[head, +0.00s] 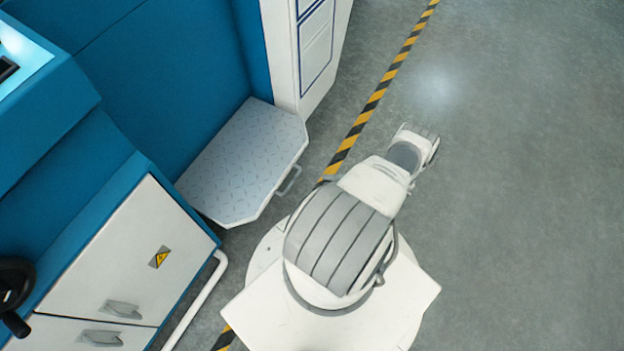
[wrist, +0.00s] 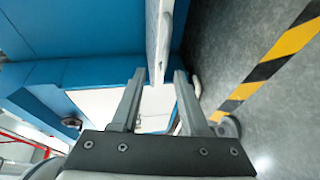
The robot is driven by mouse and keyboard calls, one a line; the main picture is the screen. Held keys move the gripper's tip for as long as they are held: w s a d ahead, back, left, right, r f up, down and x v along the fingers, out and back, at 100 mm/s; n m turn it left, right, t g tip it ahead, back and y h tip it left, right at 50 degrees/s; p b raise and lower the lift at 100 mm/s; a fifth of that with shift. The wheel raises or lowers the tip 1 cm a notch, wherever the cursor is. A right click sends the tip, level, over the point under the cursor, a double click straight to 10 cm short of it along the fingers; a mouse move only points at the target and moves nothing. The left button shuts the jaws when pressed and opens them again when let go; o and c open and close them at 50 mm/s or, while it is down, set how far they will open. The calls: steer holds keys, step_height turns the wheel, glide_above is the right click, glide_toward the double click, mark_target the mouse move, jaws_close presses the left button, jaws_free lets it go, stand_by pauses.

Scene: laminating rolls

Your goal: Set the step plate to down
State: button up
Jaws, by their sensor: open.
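The step plate (head: 245,165) is a grey diamond-patterned tread with cut corners, jutting out from the blue machine in the head view. Its tread faces up; I cannot tell whether it is fully level. A small grey bar handle (head: 289,181) sits on its outer edge. In the wrist view the step plate (wrist: 153,30) shows nearly edge-on, as a thin pale strip above the fingers. My gripper (wrist: 160,76) is open, with the strip's near end appearing between its fingertips. I cannot tell whether they touch.
The blue machine (head: 180,70) stands left, with a white cabinet door (head: 135,262) below and a white panel (head: 305,50) behind the plate. A pale rail (head: 197,300) runs near the floor. A yellow-black floor stripe (head: 385,82) passes the plate. The floor to the right is clear.

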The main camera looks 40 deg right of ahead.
steer(key=v, duration=0.5)
steer(key=shift+s, duration=0.1)
stand_by(0.4)
